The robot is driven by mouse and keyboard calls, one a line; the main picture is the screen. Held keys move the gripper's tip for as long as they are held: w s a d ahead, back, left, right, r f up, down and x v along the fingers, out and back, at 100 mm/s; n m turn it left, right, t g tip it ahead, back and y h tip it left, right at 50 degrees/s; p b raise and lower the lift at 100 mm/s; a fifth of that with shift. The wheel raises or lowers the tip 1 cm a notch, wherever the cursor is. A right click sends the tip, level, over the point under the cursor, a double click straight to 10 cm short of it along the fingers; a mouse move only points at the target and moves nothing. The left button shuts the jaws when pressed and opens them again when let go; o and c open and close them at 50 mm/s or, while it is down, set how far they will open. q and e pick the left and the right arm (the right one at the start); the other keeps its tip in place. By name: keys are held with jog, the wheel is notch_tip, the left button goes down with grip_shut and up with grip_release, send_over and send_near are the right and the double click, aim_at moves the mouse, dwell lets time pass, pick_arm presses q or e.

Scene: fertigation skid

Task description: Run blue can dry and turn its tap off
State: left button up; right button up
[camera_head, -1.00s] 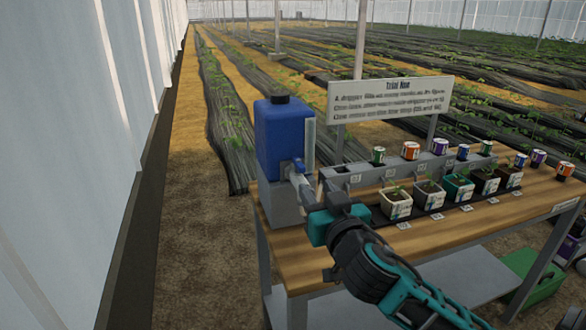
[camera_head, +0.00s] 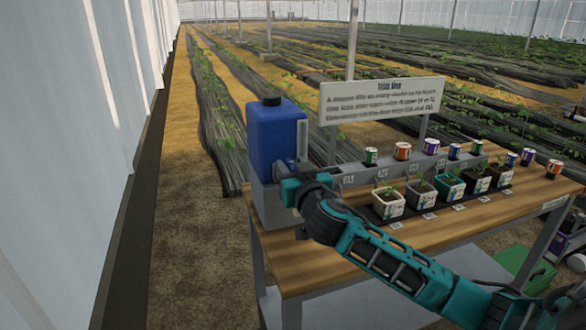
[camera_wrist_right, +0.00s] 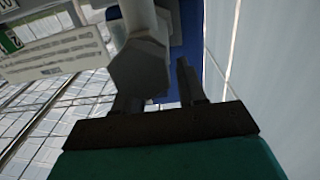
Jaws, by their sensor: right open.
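The blue can (camera_head: 272,140) with a black cap stands on a grey stand (camera_head: 268,205) at the left end of the bench. A clear sight tube (camera_head: 301,140) runs up its right side. My right gripper (camera_head: 282,172) is at the can's lower front, where the tap is. It hides most of the tap in the head view, so I cannot tell the handle's position. In the right wrist view its jaws are open, with a grey faceted pipe part (camera_wrist_right: 140,70) close in front of them and blue behind. Contact is unclear. My left gripper is out of view.
A grey manifold (camera_head: 350,178) runs right from the can, with small coloured cans along it. Several potted seedlings (camera_head: 388,204) stand in front on the wooden bench (camera_head: 400,245). A sign (camera_head: 380,100) rises behind. A white wall (camera_head: 70,130) is at the left.

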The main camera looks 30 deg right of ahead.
grip_shut()
dwell(0.4)
